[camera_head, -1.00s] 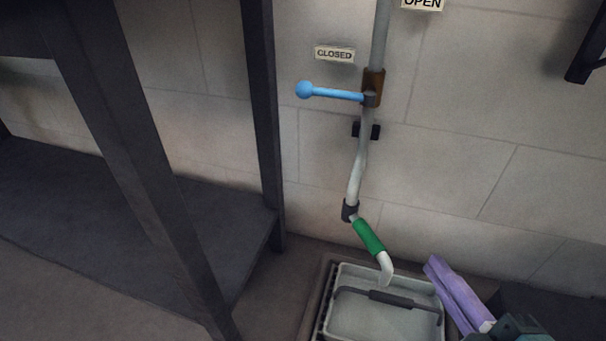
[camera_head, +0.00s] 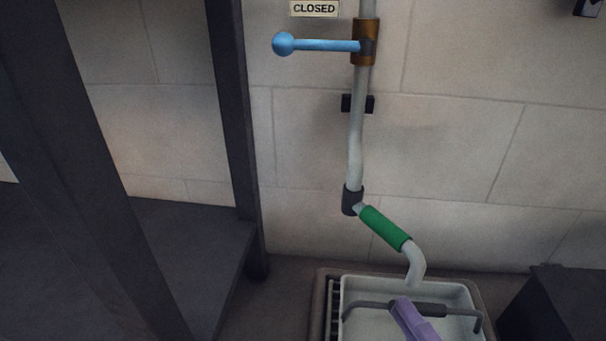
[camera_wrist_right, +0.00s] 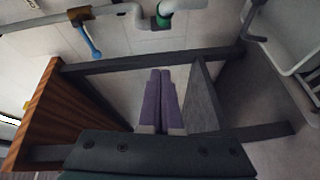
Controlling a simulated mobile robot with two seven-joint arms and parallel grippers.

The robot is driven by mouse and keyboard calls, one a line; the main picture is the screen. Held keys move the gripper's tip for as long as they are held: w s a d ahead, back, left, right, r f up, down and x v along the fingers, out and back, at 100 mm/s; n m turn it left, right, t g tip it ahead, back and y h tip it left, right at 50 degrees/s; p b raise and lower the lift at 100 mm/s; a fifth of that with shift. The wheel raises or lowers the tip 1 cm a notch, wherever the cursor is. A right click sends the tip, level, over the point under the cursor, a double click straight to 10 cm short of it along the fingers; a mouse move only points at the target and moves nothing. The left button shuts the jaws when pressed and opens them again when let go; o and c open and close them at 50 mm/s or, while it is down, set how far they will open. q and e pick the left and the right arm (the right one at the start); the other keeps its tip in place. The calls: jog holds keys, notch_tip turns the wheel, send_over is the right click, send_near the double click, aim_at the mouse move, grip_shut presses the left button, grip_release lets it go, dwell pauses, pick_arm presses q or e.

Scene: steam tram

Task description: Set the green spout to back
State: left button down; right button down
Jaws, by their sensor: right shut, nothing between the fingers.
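The green spout (camera_head: 385,228) hangs from a dark collar (camera_head: 352,199) at the foot of a grey wall pipe. It slants down to the right, and its pale bent tip hangs over the basin (camera_head: 463,290). In the right wrist view the green sleeve (camera_wrist_right: 164,20) shows at the top. My right gripper (camera_head: 408,312) has purple fingers and is in front of the basin, below the spout tip and apart from it. In the wrist view its fingers (camera_wrist_right: 160,88) are together and empty. My left gripper is not in view.
A blue lever (camera_head: 318,45) points left on the pipe, under a CLOSED sign (camera_head: 314,9). The basin has a dark handle (camera_head: 430,309). A dark metal frame (camera_head: 232,110) stands at left, and a dark box (camera_head: 560,300) at right.

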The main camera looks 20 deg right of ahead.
aim_at(388, 242)
jog(key=w+d+f+b, duration=0.1)
jog(key=w+d+b, duration=0.4)
jog(key=w, duration=0.5)
jog(key=shift+w+b, duration=0.3)
jog(key=shift+b, duration=0.2)
jog(key=shift+a+f, duration=0.1)
jog(key=shift+a, duration=0.05)
jog(key=shift+d+n+y, duration=0.3)
jog(key=shift+d+y, duration=0.1)
jog(key=shift+y, duration=0.1)
